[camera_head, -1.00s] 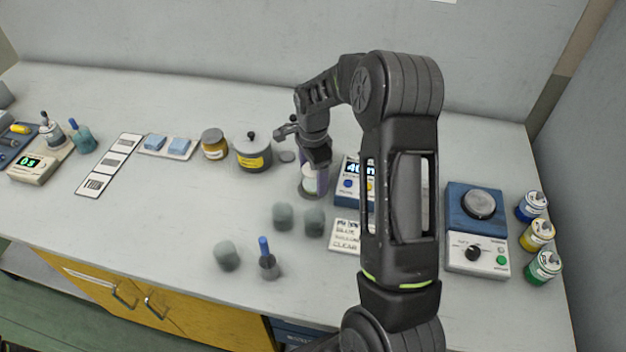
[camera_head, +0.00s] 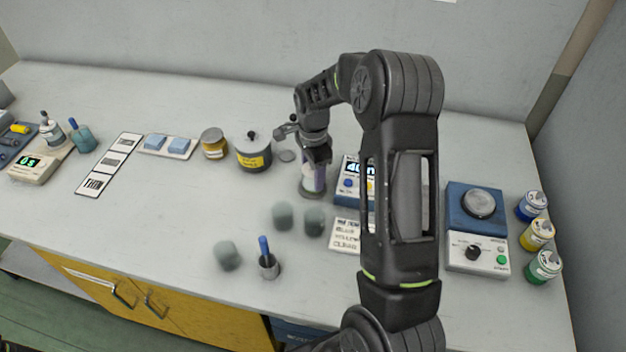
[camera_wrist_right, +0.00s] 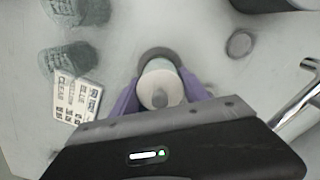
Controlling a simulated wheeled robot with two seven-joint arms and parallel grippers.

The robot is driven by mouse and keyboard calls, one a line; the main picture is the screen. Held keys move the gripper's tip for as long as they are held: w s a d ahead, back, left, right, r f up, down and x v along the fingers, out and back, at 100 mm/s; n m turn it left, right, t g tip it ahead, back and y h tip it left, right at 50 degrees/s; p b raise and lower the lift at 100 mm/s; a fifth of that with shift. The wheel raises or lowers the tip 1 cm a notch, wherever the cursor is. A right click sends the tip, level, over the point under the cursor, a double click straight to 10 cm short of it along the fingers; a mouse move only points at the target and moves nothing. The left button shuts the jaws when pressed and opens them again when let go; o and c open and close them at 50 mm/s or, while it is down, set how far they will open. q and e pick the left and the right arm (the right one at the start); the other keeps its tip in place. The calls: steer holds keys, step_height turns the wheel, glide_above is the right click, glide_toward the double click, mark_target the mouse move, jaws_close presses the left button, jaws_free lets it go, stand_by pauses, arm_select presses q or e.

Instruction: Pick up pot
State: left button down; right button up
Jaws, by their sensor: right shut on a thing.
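A small pale pot with a light round lid and knob (camera_wrist_right: 160,90) stands upright between the purple fingers of my right gripper (camera_head: 313,178) in the right wrist view. The fingers are shut on its two sides. In the head view the pot (camera_head: 309,182) shows partly, below the dark wrist, over a dark round base (camera_head: 312,194). I cannot tell whether the pot is clear of that base. My left gripper is out of view.
A device with a lit display (camera_head: 352,178) is just right of the pot.

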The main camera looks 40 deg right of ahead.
steer(key=shift+c, duration=1.3)
step_height(320, 180, up, 9)
steer(key=shift+b, duration=0.95)
steer(key=shift+r, duration=0.5)
steer(key=shift+d, duration=0.1)
